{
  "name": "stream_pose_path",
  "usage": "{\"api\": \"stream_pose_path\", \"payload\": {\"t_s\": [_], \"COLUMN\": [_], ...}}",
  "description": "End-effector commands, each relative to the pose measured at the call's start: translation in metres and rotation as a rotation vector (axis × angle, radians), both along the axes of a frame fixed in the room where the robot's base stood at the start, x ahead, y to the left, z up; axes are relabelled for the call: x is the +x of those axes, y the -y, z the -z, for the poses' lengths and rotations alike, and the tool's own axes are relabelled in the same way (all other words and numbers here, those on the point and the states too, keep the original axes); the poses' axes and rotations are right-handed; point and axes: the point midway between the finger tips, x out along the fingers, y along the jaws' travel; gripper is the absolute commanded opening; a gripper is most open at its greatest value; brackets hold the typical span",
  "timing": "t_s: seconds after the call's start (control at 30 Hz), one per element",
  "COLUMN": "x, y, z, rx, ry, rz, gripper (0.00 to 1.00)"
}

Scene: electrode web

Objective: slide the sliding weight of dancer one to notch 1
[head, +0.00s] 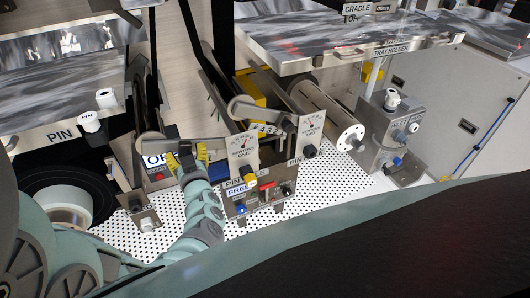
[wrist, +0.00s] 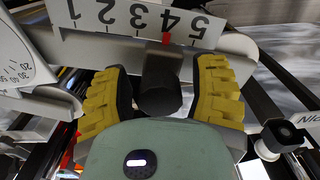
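In the wrist view, the sliding weight (wrist: 160,85) is a dark knob with a red pointer (wrist: 166,39) at its top. It sits on a pale beam under a numbered scale (wrist: 125,20) running 1 to 5, seen upside down. The pointer is by the 4. My gripper (wrist: 162,88) has its yellow ribbed fingers on either side of the knob, with narrow gaps showing; it looks open around it. In the head view, my gripper (head: 187,158) is at the left beam, beside a panel with a round gauge (head: 242,146). There the weight is mostly hidden by the fingers.
A second scale (head: 268,128) and gauge panel (head: 311,125) stand to the right. A control box (head: 262,200) with coloured knobs is right of my arm. A white gauge (wrist: 18,65) and a black knob (wrist: 280,136) lie close to the fingers in the wrist view.

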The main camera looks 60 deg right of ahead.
Motion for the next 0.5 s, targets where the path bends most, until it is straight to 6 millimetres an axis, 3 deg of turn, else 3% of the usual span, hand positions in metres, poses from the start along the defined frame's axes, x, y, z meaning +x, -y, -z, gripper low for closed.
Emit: {"api": "stream_pose_path", "payload": {"t_s": [0.07, 0.5], "x": [-0.0008, -0.0002], "y": [0.0008, 0.0003], "z": [0.0000, -0.0006], "rx": [0.000, -0.002], "ry": [0.000, 0.001], "rz": [0.003, 0.001], "gripper": [0.50, 0.04]}}
